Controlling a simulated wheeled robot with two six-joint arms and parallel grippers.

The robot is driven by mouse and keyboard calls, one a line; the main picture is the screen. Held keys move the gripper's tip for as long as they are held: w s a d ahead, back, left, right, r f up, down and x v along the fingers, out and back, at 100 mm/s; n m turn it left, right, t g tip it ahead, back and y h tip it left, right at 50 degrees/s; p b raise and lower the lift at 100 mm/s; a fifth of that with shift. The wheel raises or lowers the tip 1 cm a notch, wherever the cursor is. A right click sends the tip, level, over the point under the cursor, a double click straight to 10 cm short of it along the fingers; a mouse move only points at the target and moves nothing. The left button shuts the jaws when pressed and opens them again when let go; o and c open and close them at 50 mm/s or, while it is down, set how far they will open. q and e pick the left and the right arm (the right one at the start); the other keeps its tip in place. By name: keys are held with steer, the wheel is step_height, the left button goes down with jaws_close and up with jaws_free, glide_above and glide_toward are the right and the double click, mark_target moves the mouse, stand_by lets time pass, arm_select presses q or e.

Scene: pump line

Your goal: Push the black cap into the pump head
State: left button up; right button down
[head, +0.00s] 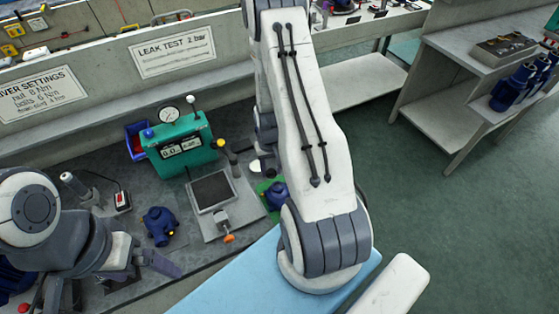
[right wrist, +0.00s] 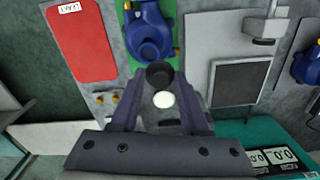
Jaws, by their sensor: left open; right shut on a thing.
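The black cap (right wrist: 159,74) is between the fingertips of my right gripper (right wrist: 161,86) in the right wrist view, and the gripper is shut on it. The blue pump head (right wrist: 150,32) is on a green mat just beyond the cap. Whether cap and pump head touch cannot be told. In the head view the pump head (head: 274,194) is partly covered by my right arm, which also hides most of the right gripper. My left gripper (head: 162,263) is open and empty at the lower left, near another blue pump head (head: 160,225).
A grey plate with a dark pad (head: 212,191) and an orange-tipped clamp (head: 228,238) stands left of the green mat. A green leak tester (head: 180,148) is behind. A white disc (right wrist: 163,99) shows between my right fingers. A red card (right wrist: 80,42) lies beside the mat.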

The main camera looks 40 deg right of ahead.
steer(key=shift+m, duration=0.3)
steer(key=shift+s+d+f+b, duration=0.15)
steer(key=shift+d+f+b, duration=0.15)
steer(key=shift+f+b, duration=0.7)
steer(key=shift+s+d+f+b, duration=0.15)
steer(key=shift+d+f+b, duration=0.2)
steer(key=shift+f+b, duration=0.65)
steer(key=shift+s+d+f+b, duration=0.15)
steer(key=shift+d+f+b, duration=0.3)
steer(key=shift+f, duration=0.95)
steer(key=shift+a+f+b, duration=0.2)
steer(key=shift+f+b, duration=0.25)
steer(key=shift+f, duration=0.05)
steer(key=shift+c, duration=1.6)
jaws_free()
steer(key=shift+r, duration=0.1)
steer(key=shift+r+p, duration=2.5)
steer(key=shift+r, duration=0.5)
